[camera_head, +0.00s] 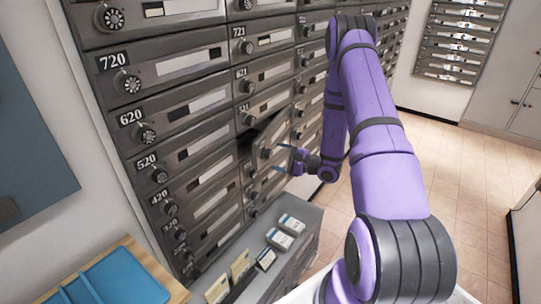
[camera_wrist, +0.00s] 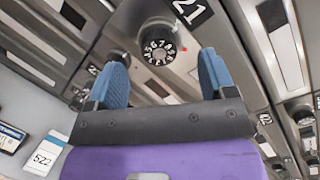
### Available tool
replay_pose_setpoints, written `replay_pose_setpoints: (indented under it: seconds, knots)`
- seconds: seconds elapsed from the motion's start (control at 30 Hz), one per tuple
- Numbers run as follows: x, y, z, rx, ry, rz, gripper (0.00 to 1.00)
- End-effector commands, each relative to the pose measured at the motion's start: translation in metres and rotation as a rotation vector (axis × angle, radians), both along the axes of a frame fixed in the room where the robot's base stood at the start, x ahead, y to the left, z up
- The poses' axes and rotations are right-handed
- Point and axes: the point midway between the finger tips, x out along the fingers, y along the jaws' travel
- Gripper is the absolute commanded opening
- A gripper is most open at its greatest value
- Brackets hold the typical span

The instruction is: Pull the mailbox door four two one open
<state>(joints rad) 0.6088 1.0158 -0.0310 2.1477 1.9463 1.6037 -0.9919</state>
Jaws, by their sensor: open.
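A grey mailbox door (camera_head: 267,143) stands swung partly out from the wall, just below door 521 (camera_head: 250,112); by its place it is door 421, though its number is not readable in the head view. A dark gap shows at its left. My gripper (camera_head: 281,158) is in front of this door with its fingers apart. In the wrist view, a round black dial (camera_wrist: 157,44) lies beyond and between the blue fingertips of my gripper (camera_wrist: 163,72), beside a label partly cut off that reads "21". The fingers do not appear closed on the dial.
Mailbox doors 720 (camera_head: 155,70), 620 and 520 are shut at left. A grey ledge (camera_head: 306,216) with several cards stands below the boxes. A blue tray (camera_head: 118,280) lies at the lower left. Tiled floor (camera_head: 440,165) is open at right.

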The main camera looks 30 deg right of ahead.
Motion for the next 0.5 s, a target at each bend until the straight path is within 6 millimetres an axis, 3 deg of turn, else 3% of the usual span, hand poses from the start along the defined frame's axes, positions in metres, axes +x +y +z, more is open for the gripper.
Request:
replay_pose_setpoints:
  seconds: [0.2, 0.5]
  knots:
    - [0.024, 0.015, 0.0, 0.0, 0.0, 0.001, 0.77]
    - [0.032, 0.021, 0.0, 0.0, 0.0, 0.0, 0.77]
